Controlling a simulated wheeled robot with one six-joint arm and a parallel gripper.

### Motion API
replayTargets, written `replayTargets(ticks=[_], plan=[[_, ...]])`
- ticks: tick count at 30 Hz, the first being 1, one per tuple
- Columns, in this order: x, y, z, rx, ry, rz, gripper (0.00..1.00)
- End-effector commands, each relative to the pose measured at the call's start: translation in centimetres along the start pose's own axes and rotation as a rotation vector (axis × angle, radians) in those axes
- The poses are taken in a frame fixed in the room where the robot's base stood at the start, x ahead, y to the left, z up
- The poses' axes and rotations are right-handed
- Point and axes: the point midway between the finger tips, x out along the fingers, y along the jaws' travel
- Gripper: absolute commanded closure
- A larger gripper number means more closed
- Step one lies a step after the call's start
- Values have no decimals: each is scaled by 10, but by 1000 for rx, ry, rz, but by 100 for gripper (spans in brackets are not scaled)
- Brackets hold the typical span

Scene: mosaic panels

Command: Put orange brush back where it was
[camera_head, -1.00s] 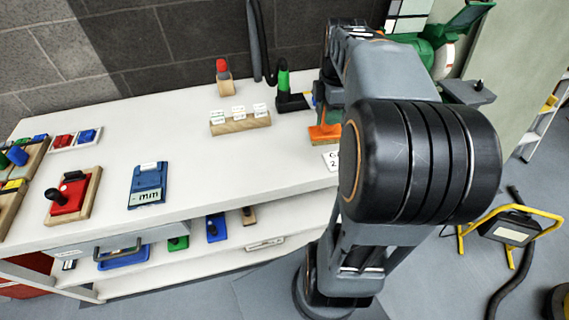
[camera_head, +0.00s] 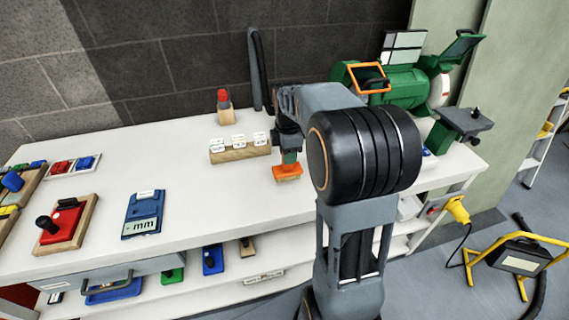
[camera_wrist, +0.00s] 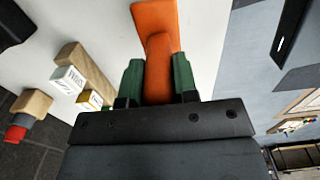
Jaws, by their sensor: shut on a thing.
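The orange brush (camera_head: 288,172) is held by my gripper (camera_head: 290,153) above the white workbench, just right of the wooden block with white labels. In the wrist view the brush (camera_wrist: 155,22) has its orange handle between the two green fingers of my gripper (camera_wrist: 159,80), which are shut on it. The brush's wide orange part points away from the gripper. I cannot tell whether the brush touches the bench top (camera_head: 220,195).
The wooden block (camera_head: 240,153) with white labels stands left of the brush. A green machine (camera_head: 402,85) stands at the right. The bench middle is clear.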

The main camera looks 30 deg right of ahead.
Motion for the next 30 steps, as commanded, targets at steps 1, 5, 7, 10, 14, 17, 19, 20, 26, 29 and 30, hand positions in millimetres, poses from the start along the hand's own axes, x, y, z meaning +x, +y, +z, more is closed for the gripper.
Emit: replayTargets(ticks=[1, 5, 7, 10, 14, 17, 19, 20, 26, 29, 30], plan=[[1, 1, -1, -1, 0, 1, 95], [5, 3, -3, -2, 0, 1, 95], [10, 6, -6, -2, 0, 0, 95], [22, 7, -8, 0, 0, -2, 95], [39, 7, -8, 0, 0, -1, 95], [43, 7, -8, 0, 0, 0, 95], [42, 7, -8, -1, 0, 1, 95], [42, 7, -8, -1, 0, 1, 95], [45, 7, -8, -1, 0, 1, 95], [46, 7, -8, -1, 0, 1, 69], [46, 7, -8, -1, 0, 1, 65]])
